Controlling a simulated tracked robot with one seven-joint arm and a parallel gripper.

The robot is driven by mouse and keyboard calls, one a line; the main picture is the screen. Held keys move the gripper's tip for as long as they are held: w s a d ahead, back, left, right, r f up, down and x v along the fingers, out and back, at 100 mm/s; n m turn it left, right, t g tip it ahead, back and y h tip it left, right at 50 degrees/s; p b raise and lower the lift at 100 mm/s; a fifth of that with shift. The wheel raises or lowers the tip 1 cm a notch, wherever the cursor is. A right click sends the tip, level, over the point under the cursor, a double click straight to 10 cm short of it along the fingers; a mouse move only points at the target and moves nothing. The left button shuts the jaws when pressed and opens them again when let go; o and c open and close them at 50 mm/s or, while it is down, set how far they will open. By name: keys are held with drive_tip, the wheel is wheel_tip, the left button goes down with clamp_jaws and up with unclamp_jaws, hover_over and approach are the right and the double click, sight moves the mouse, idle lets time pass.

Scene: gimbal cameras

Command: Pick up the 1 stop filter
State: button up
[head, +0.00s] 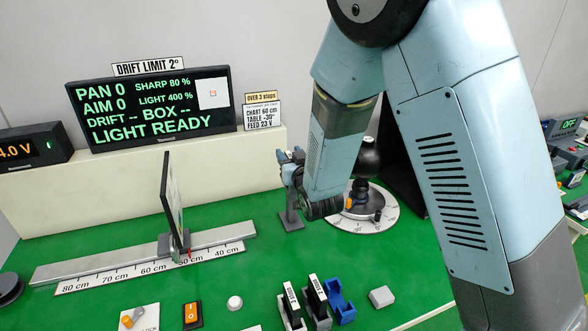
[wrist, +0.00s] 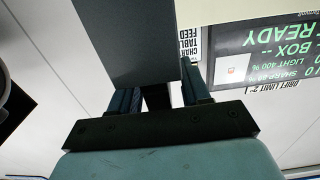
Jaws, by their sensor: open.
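Two upright dark plates with white labels, apparently the filters, stand in holders at the front: a left one (head: 290,301) and a right one (head: 316,293). Their lettering is too small to tell which is the 1 stop filter. My gripper (head: 289,163) is open, well above and behind them, at the top of a grey stand (head: 290,217). In the wrist view, my gripper (wrist: 157,88) has its fingers apart, with a dark grey flat piece (wrist: 125,40) in front of and partly between them. I cannot tell whether they touch it.
A blue empty-looking holder (head: 339,301) stands right of the filters, beside a grey block (head: 382,296). A rail (head: 110,262) carries an upright panel (head: 172,200) at left. A black lamp-like head (head: 367,157) stands on a round dial behind my arm. Green table is clear between.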

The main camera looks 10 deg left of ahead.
drive_tip(key=shift+w+a, duration=0.15)
drive_tip(key=shift+a, duration=0.35)
drive_tip(key=shift+d, duration=0.2)
drive_tip(key=shift+c, duration=1.2)
clamp_jaws()
drive_tip(key=shift+w+r, duration=0.1)
drive_tip(key=shift+r, duration=0.05)
